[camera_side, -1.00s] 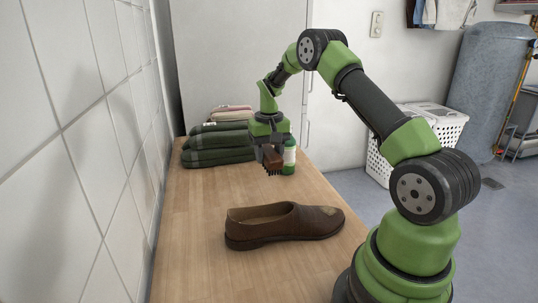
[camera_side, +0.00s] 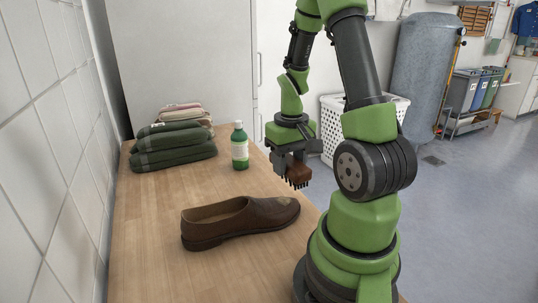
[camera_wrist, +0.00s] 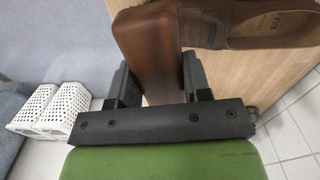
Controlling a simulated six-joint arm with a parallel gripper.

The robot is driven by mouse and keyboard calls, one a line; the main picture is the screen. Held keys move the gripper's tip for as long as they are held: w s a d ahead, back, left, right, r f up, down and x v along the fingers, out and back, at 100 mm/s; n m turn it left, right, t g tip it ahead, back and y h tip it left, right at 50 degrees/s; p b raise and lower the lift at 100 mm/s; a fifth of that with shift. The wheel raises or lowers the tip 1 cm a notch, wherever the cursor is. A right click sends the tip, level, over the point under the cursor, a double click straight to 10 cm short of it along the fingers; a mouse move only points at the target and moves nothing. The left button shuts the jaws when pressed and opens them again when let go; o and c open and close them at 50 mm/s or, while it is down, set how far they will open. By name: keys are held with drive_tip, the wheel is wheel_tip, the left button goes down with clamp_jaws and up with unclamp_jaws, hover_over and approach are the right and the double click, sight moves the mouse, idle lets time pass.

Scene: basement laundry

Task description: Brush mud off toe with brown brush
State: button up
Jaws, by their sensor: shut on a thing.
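A brown shoe (camera_side: 240,222) lies on the wooden table, its toe pointing right, with a pale tan mud patch (camera_side: 281,202) on the toe. My gripper (camera_side: 292,168) is shut on the brown brush (camera_side: 298,172), which has dark bristles pointing down. It holds the brush in the air behind the shoe's toe, apart from the shoe. In the wrist view the brush's wooden back (camera_wrist: 147,50) lies between the two fingers, and part of the shoe (camera_wrist: 262,24) shows at the top right. The bristles are hidden there.
A green bottle with a white label (camera_side: 239,147) stands on the table (camera_side: 150,240) left of my gripper. Folded dark green towels (camera_side: 172,150) are stacked at the back left. White laundry baskets (camera_side: 335,115) stand on the floor beyond. The table around the shoe is clear.

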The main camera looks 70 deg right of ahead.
drive_tip(key=shift+s+a+f, duration=0.1)
drive_tip(key=shift+s+a, duration=0.15)
drive_tip(key=shift+s, duration=0.15)
drive_tip(key=shift+f, duration=3.1)
drive_tip(key=shift+w+d+f, duration=0.1)
drive_tip(key=shift+f, duration=0.4)
drive_tip(key=shift+w+d+f, duration=0.1)
drive_tip(key=shift+f, duration=0.35)
drive_tip(key=shift+w+d+r, duration=0.15)
drive_tip(key=shift+w+d, duration=0.4)
drive_tip(key=shift+w, duration=0.05)
drive_tip(key=shift+c, duration=0.3)
drive_tip(key=shift+w+d, duration=1.4)
drive_tip(key=shift+w, duration=0.1)
drive_tip(key=shift+s+a, duration=2.15)
drive_tip(key=shift+s, duration=0.15)
drive_tip(key=shift+r, duration=4.05)
